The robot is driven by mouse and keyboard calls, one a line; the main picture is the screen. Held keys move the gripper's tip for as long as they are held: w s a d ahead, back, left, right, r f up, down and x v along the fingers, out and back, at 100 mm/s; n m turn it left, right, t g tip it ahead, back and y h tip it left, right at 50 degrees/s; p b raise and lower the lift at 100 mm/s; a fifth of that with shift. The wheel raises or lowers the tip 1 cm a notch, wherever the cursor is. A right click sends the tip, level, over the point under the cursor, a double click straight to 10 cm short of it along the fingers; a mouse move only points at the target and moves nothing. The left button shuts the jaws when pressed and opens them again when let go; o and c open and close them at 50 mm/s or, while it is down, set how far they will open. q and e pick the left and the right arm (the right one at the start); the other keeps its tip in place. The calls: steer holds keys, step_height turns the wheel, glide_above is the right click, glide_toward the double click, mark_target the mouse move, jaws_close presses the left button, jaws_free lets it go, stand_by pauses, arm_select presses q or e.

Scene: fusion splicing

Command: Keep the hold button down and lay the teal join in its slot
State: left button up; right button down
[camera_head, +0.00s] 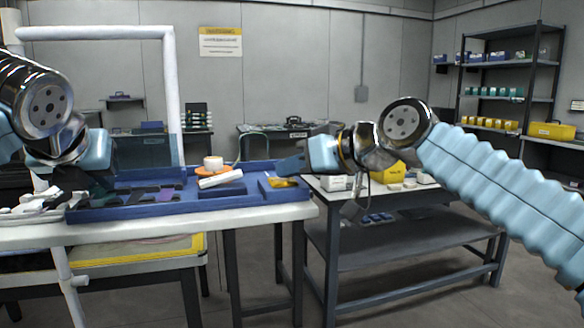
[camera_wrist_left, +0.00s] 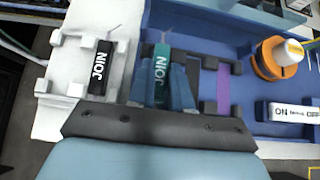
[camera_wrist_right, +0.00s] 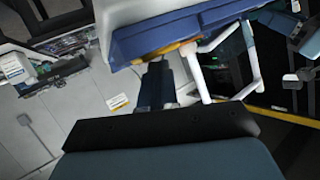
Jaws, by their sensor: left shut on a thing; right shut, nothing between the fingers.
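The teal join (camera_wrist_left: 161,72) is in my left gripper (camera_wrist_left: 160,88), whose two fingers are shut on its sides. It is over the left end of the blue tray (camera_head: 215,204); I cannot tell whether it touches a slot. A purple piece (camera_wrist_left: 223,88) lies in a dark slotted holder to its right. A black join (camera_wrist_left: 101,70) sits in a white holder (camera_wrist_left: 64,65) to its left.
A white ON/OFF switch (camera_wrist_left: 294,112) on a blue block and an orange disc (camera_wrist_left: 268,62) with a white roll stand in the tray between my grippers. A white post frame (camera_head: 172,90) rises behind. A second table (camera_head: 400,203) stands to the right.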

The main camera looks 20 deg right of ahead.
arm_select(q)
steer(key=shift+f, duration=0.75)
stand_by(0.6)
steer(key=o, duration=0.9)
steer(key=shift+r, duration=0.15)
steer(key=shift+c, duration=0.4)
steer(key=shift+r, duration=0.75)
arm_select(e)
steer(key=shift+r, duration=3.5)
